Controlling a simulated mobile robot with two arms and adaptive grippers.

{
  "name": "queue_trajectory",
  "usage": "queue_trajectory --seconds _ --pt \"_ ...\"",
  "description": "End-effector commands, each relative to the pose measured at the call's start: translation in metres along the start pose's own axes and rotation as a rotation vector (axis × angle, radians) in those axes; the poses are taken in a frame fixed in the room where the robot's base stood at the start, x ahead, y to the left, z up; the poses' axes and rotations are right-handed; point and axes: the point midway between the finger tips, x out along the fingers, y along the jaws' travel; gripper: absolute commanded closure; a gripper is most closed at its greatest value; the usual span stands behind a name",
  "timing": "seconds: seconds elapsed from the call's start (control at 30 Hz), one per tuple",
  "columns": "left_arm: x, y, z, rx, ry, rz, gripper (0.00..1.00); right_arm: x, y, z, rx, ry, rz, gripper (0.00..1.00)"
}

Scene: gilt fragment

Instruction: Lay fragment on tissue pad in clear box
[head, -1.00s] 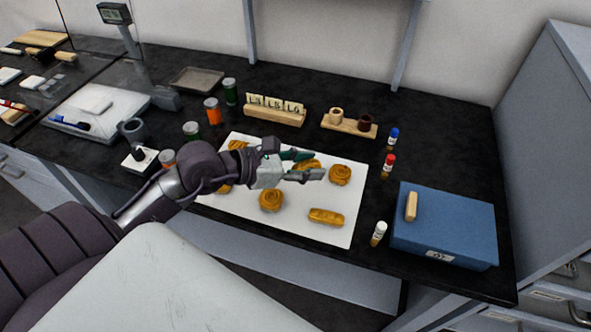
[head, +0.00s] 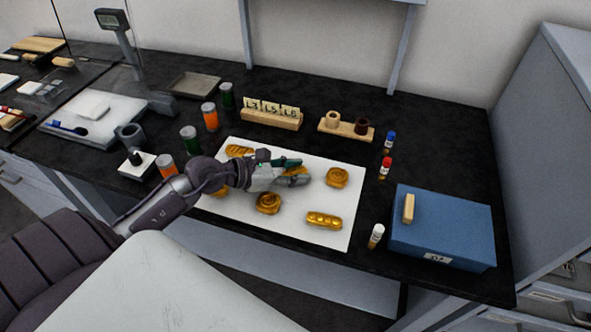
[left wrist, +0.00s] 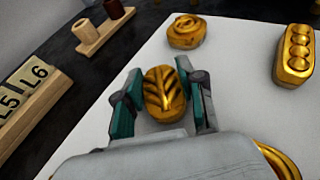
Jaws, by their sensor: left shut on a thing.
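Several gold relief fragments lie on a white sheet (head: 300,225), which also shows in the left wrist view (left wrist: 240,60). My left gripper (head: 297,170) is low over the sheet. In the left wrist view its teal fingers (left wrist: 163,98) are shut on an oval gold fragment with a leaf pattern (left wrist: 165,92). In the head view the hand hides most of this fragment. I cannot tell whether it touches the sheet. I cannot clearly make out a clear box with a tissue pad. My right gripper is not in view.
Other fragments lie close by: a round one (head: 337,177), a swirled one (head: 268,203) and a beaded bar (head: 324,220). A wooden label rack (head: 272,120), a peg stand (head: 346,129) and small jars stand behind. A blue box (head: 442,225) is at right, a balance (head: 100,118) at left.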

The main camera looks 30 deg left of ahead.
Motion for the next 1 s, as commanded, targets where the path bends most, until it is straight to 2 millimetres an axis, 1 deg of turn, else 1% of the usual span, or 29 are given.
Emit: queue_trajectory --seconds 0.1,0.13,0.27,0.53,0.63,0.67,0.77,1.0 --pt "0.002 0.0 -0.004 0.0 0.0 0.0 0.84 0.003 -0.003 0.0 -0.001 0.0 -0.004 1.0" --pt "0.001 0.0 -0.003 0.0 0.0 0.0 0.57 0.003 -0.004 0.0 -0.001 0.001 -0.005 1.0" --pt "0.001 0.0 -0.002 0.0 0.0 0.0 0.36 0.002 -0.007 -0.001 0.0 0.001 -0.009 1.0" --pt "0.001 0.0 -0.002 0.0 0.0 0.0 0.36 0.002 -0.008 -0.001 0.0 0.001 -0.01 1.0" --pt "-0.001 0.0 0.003 0.001 -0.001 0.0 0.36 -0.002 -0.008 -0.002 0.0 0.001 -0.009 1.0" --pt "-0.003 0.0 0.0 0.0 0.001 0.0 0.36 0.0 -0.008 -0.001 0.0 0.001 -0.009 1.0" --pt "-0.015 0.0 -0.003 0.001 0.003 0.001 0.36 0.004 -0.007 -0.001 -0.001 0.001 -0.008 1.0" --pt "-0.064 -0.001 -0.004 -0.002 0.004 0.001 0.36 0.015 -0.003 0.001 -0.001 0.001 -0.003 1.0"
